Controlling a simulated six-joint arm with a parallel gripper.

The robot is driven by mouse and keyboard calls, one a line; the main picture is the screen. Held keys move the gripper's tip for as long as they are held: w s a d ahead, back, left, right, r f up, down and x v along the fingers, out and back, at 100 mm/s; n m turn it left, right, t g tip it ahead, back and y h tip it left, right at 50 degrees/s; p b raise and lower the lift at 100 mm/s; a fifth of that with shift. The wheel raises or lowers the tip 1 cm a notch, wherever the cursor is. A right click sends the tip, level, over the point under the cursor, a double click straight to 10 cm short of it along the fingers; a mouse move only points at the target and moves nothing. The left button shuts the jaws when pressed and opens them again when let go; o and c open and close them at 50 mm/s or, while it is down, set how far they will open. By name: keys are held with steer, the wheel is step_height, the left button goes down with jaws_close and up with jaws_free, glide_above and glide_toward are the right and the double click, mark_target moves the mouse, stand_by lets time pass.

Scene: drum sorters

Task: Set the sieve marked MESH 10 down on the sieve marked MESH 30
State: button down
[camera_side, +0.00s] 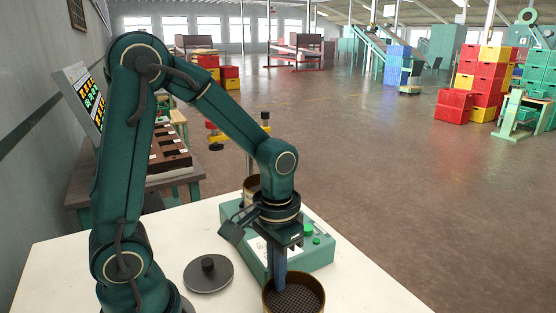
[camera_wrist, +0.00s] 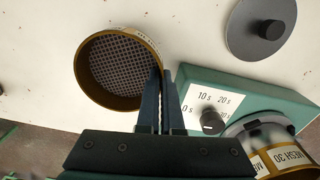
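A brass-rimmed sieve with dark mesh (camera_wrist: 112,62) lies at the upper left of the wrist view and at the bottom of the side view (camera_side: 294,298). The writing on its label is too small to read. My gripper (camera_wrist: 165,72) points down at its rim, its fingers close together with the rim wall between the tips. Whether the sieve is clear of the table cannot be told. The sieve marked MESH 30 (camera_wrist: 287,157) sits on the green shaker (camera_wrist: 225,88) at lower right; in the side view a sieve (camera_side: 252,183) shows partly behind my wrist.
A grey lid with a black knob (camera_side: 208,274) lies on the white table (camera_side: 150,235) left of the shaker (camera_side: 318,262). The shaker has a dial (camera_wrist: 211,121) with time marks. A table edge runs below the sieve in the wrist view.

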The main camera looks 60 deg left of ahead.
steer(key=s+a+r, duration=0.5)
steer(key=a+r, duration=0.2)
steer(key=a, duration=0.3)
step_height(320, 180, up, 11)
steer(key=n, duration=1.2)
glide_above(244, 183)
steer(key=shift+d, duration=0.15)
steer(key=shift+f, duration=2.9)
steer(key=shift+f, duration=1.1)
steer(key=c, duration=1)
jaws_free()
